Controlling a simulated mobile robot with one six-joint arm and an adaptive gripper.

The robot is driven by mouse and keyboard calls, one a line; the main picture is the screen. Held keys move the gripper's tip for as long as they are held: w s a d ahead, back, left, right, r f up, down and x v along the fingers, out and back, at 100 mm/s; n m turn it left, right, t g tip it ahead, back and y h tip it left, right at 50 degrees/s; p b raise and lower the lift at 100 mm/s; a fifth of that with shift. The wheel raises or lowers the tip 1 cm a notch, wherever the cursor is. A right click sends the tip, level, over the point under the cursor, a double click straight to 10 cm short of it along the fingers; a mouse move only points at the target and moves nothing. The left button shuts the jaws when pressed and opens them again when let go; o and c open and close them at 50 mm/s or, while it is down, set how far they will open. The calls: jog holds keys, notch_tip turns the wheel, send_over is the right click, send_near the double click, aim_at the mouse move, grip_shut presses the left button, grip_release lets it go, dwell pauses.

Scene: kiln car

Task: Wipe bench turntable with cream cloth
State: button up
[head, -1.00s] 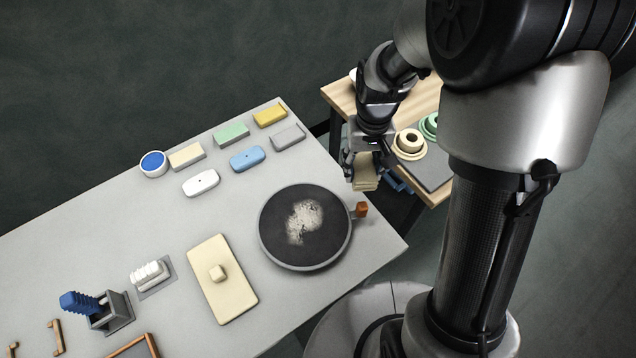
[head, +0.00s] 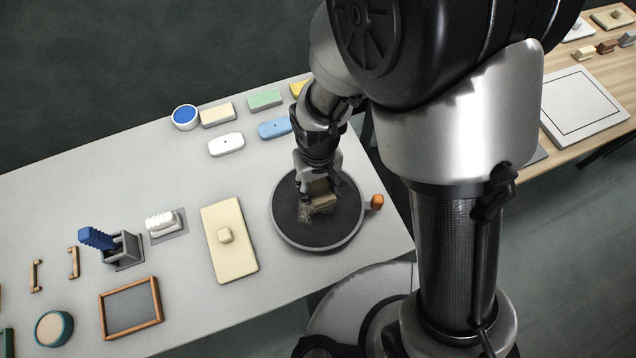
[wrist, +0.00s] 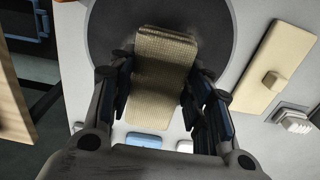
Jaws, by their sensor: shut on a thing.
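The bench turntable (head: 335,232) is a round dark disc with a grey rim and an orange knob (head: 377,202) at its right side. It lies on the grey bench and also shows in the wrist view (wrist: 108,25). My gripper (head: 311,196) is over the disc, shut on the folded cream cloth (head: 322,196). The woven cloth fills the space between the fingers in the wrist view (wrist: 160,75). A small pale patch (head: 304,213) shows on the disc beside the cloth; the rest of the patch is hidden. I cannot tell whether the cloth touches the disc.
A cream board with a knob (head: 230,255) lies left of the turntable. Several coloured blocks, such as the green one (head: 265,99), line the back. A blue-handled brush in a grey holder (head: 122,250) and a wooden frame (head: 130,308) stand further left. A wooden table (head: 572,70) is at right.

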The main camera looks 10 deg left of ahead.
aim_at(318, 222)
jog(key=shift+f, duration=0.1)
notch_tip(318, 222, down, 5)
jog(key=b, duration=0.4)
dwell(0.9)
jog(key=shift+s+d+b, duration=0.15)
jog(key=shift+s+d, duration=0.1)
jog(key=shift+s, duration=1.35)
jog(key=shift+s+d+b, duration=0.2)
jog(key=shift+s+d, duration=0.05)
jog(key=shift+s, duration=1.3)
jog(key=shift+s+d+b, duration=0.15)
jog(key=shift+s+d, duration=0.1)
jog(key=shift+s, duration=1.35)
jog(key=shift+f+b, duration=0.8)
jog(key=shift+f, duration=0.1)
jog(key=shift+w+a, duration=0.15)
jog(key=shift+w, duration=1)
jog(key=shift+w+a, duration=0.15)
jog(key=shift+w, duration=0.95)
